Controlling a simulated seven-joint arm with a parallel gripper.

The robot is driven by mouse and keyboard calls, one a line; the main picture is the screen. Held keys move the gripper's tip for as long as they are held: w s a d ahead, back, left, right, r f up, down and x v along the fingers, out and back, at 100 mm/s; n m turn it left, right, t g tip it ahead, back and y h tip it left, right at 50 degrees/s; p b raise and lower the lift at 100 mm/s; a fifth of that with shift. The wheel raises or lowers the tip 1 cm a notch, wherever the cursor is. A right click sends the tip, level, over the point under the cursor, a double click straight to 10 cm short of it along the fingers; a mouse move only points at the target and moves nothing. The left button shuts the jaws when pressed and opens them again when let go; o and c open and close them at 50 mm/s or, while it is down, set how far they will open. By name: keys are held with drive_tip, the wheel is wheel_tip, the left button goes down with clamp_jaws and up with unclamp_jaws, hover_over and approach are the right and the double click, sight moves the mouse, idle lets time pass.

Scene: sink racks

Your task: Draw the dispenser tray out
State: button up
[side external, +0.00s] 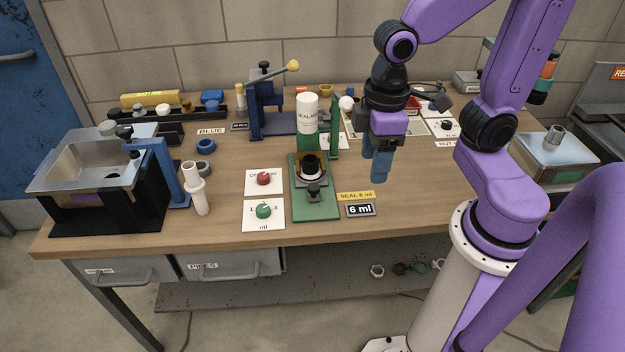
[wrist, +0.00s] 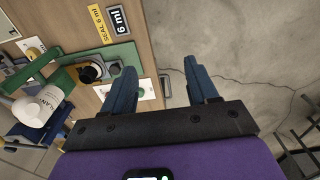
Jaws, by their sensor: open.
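The dispenser (side external: 316,209) has a green base and upright, with a white sealant bottle (side external: 307,113) mounted upside down above it. On the base sits a pale tray (side external: 324,180) holding a black cup-like part (side external: 311,165), with a dark knob (side external: 314,192) at its front. My gripper (side external: 379,179) hangs to the right of the dispenser, above the table, pointing down and apart from it. In the wrist view the blue fingers (wrist: 162,84) are spread with nothing between them. The dispenser base (wrist: 124,53) and bottle (wrist: 40,103) show at the left there.
A "6 ml" label (side external: 360,210) lies right of the base. A blue press (side external: 266,107) stands behind. A metal basin (side external: 85,165) is at far left. The front table strip is clear.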

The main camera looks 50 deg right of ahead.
drive_tip(key=w+m, duration=0.5)
drive_tip(key=w, duration=0.4)
drive_tip(key=m, duration=0.4)
approach(313, 185)
wheel_tip(313, 185, down, 8)
drive_tip(key=shift+w+a+f, duration=0.1)
drive_tip(key=shift+a+f, duration=0.05)
drive_tip(key=shift+a, duration=0.05)
